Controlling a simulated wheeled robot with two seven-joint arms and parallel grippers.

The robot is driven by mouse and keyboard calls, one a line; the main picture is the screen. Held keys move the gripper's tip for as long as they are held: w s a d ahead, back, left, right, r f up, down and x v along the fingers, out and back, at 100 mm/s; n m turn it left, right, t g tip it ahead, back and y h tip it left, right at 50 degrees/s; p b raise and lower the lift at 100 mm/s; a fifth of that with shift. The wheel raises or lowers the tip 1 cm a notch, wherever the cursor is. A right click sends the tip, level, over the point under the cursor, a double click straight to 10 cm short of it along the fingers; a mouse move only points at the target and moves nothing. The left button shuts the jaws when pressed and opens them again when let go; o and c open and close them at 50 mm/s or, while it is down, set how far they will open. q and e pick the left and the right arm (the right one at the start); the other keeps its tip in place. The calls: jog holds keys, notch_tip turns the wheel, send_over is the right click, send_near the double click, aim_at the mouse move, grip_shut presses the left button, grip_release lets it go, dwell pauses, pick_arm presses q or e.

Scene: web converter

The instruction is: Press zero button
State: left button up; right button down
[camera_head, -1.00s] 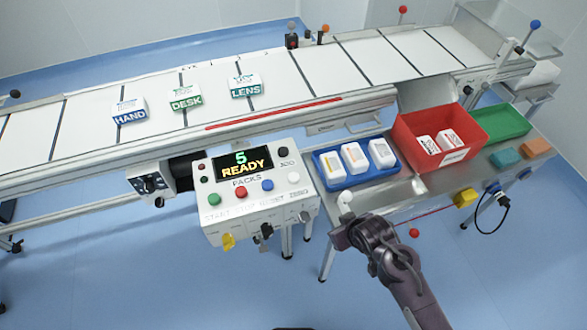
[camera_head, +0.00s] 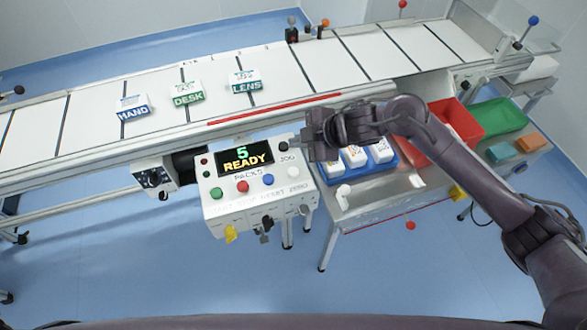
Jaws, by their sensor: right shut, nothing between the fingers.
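The control box (camera_head: 258,205) stands in front of the conveyor, its display (camera_head: 245,158) reading "5 READY". Its lower row holds a green button (camera_head: 216,193), a red button (camera_head: 242,187), a blue button (camera_head: 268,180) and the white zero button (camera_head: 293,172), above the word ZERO at the right end. A black jog button (camera_head: 283,145) sits above the white one. My right gripper (camera_head: 306,148) is shut and empty at the panel's upper right edge, just right of the jog button and above the zero button. Whether it touches the box I cannot tell. My left gripper is not in view.
Packs marked HAND (camera_head: 133,107), DESK (camera_head: 187,93) and LENS (camera_head: 245,80) lie on the conveyor (camera_head: 90,100). My right arm partly covers a blue tray (camera_head: 388,168) of white packs and a red bin (camera_head: 485,122). A green tray (camera_head: 500,116) lies at far right.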

jog(key=b, duration=0.8)
send_near(291, 169)
jog(key=a, duration=0.1)
jog(key=w+a+f, duration=0.1)
jog(key=a, duration=0.1)
jog(key=w+a+f, duration=0.1)
jog(key=shift+w+a, duration=0.25)
jog(key=shift+f, duration=0.35)
dwell(1.0)
jog(key=shift+f, duration=0.4)
jog(key=shift+f+b, duration=0.5)
jog(key=shift+f, duration=0.2)
dwell(0.6)
dwell(0.3)
jog(key=shift+r+p, duration=1.05)
jog(key=shift+r, duration=0.05)
